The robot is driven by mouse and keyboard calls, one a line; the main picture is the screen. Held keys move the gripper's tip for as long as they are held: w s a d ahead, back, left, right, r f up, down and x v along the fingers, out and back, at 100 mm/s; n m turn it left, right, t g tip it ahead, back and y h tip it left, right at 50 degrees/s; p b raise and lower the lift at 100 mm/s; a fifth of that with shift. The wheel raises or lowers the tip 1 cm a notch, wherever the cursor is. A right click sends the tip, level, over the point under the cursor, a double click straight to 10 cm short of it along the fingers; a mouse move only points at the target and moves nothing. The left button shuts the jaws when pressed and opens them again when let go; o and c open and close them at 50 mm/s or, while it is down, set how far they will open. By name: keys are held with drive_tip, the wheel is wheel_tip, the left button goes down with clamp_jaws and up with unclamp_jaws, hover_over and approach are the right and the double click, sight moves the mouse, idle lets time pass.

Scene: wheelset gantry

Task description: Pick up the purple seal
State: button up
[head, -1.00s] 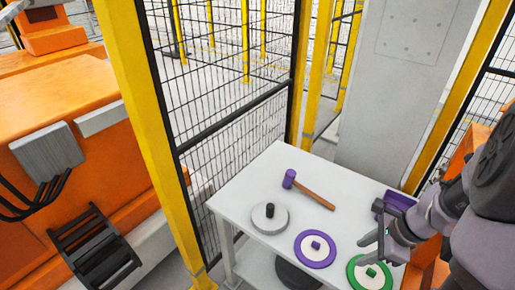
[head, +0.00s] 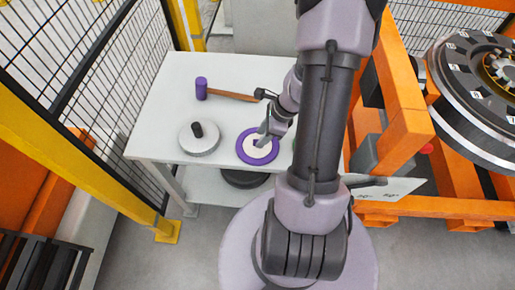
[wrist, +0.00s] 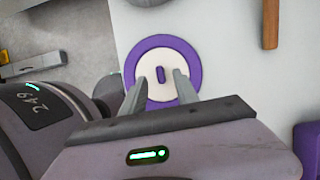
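The purple seal (head: 246,152) is a flat disc with a purple outer ring, a white middle and a small purple knob. It lies on the white table (head: 165,108). My gripper (head: 263,138) is over it, pointing down and partly covering it. In the wrist view the seal (wrist: 160,48) shows whole ring top and sides, with its knob upright in the picture. My gripper (wrist: 160,86) is open there, one finger on each side below the knob in the picture. Nothing is between the fingertips. Their height above the seal is hard to tell.
A grey disc with a black knob (head: 199,142) lies left of the seal. A mallet with a purple head (head: 201,88) lies behind. A dark disc (head: 243,180) sits on the lower shelf. Orange frames (head: 400,90) stand right; mesh fencing is at left. My arm hides the table's right part.

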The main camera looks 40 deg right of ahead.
drive_tip(key=x, duration=0.2)
drive_tip(key=shift+w+f+b, duration=0.1)
drive_tip(key=shift+f+b, duration=0.2)
drive_tip(key=shift+r, duration=0.15)
clamp_jaws()
